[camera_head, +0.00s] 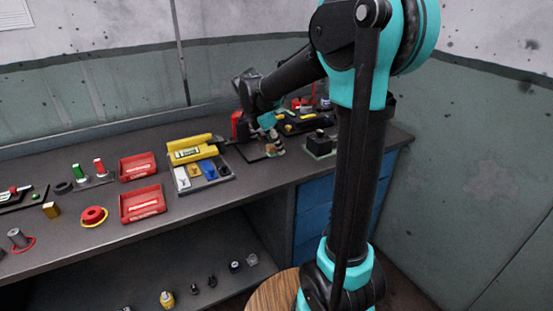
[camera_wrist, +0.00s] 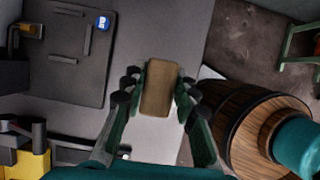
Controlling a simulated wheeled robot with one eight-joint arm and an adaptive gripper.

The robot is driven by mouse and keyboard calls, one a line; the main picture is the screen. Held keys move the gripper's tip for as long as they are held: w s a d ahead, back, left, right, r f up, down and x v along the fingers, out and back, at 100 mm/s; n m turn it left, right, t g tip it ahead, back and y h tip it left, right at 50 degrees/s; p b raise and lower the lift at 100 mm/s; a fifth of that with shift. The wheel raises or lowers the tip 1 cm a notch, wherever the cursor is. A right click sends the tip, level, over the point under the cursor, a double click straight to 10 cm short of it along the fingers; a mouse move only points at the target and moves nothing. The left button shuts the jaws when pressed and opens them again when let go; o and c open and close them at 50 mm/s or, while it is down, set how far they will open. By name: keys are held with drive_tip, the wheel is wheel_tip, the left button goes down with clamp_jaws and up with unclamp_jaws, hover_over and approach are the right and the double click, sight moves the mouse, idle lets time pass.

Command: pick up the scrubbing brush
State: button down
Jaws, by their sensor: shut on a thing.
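The scrubbing brush (camera_wrist: 160,88) shows in the wrist view as a tan, rounded block, upright in the picture between my fingers. My gripper (camera_wrist: 159,90) is shut on it, with one dark finger against each long side. In the head view my gripper (camera_head: 270,142) is at the back right part of the grey workbench, low over the top. The brush is small and partly hidden there. I cannot tell whether it touches the bench.
Two red bins (camera_head: 141,204) are farther left. A wooden barrel (camera_wrist: 240,120) stands beside the bench. A dark board (camera_wrist: 70,78) lies near the brush in the wrist view.

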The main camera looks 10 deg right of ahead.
wheel_tip(320, 180, up, 13)
drive_tip(key=shift+f, duration=0.2)
